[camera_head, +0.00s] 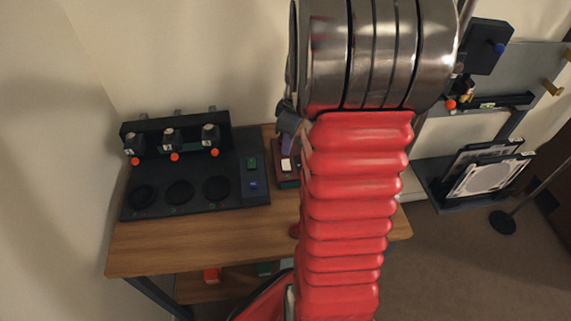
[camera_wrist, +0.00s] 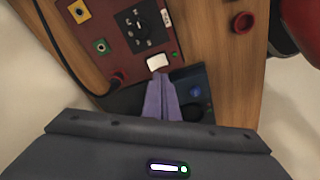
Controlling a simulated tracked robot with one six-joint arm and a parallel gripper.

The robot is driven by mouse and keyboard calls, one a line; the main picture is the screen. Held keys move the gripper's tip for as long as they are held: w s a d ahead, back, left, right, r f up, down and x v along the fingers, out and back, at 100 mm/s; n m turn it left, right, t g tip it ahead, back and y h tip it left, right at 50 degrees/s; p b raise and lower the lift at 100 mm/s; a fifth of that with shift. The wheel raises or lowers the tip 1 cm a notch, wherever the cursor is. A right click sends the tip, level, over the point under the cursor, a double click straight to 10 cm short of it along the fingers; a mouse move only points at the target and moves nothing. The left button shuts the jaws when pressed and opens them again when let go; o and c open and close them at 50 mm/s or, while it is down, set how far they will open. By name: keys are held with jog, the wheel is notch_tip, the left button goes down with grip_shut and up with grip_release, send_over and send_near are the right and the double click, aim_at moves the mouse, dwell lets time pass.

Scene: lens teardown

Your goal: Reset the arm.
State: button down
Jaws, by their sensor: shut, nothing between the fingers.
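My arm, with its red ribbed sleeve and metal rings, rises through the middle of the head view and hides part of the table. My gripper (camera_wrist: 161,82) shows in the wrist view as two purple fingers side by side, shut and empty. It points toward a dark red panel (camera_wrist: 112,48) with a white switch or button on its edge. I cannot tell whether the fingertips touch anything.
A black station (camera_head: 240,196) with several round recesses and orange-knobbed parts stands on the wooden table (camera_head: 165,243) at left. A red ring (camera_wrist: 243,22) lies on the wood. At right are a grey board (camera_head: 529,72) and a rack with framed panels (camera_head: 487,173).

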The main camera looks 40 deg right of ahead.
jog(key=shift+r, duration=0.55)
jog(key=shift+m, duration=0.3)
jog(key=s+a+r+m+t, duration=0.1)
jog(key=s+a+r, duration=0.2)
jog(key=a, duration=0.6)
jog(key=s+a+r+m+t, duration=0.1)
jog(key=s+a+r+m, duration=0.1)
jog(key=a+r, duration=0.4)
jog(key=s+a+r+m+t, duration=0.1)
jog(key=s+a+r, duration=0.3)
jog(key=a, duration=0.8)
jog(key=shift+s+a+r+m+t+h, duration=0.3)
jog(key=shift+s+r+t+h, duration=0.1)
jog(key=shift+s+t, duration=0.15)
jog(key=shift+s, duration=0.1)
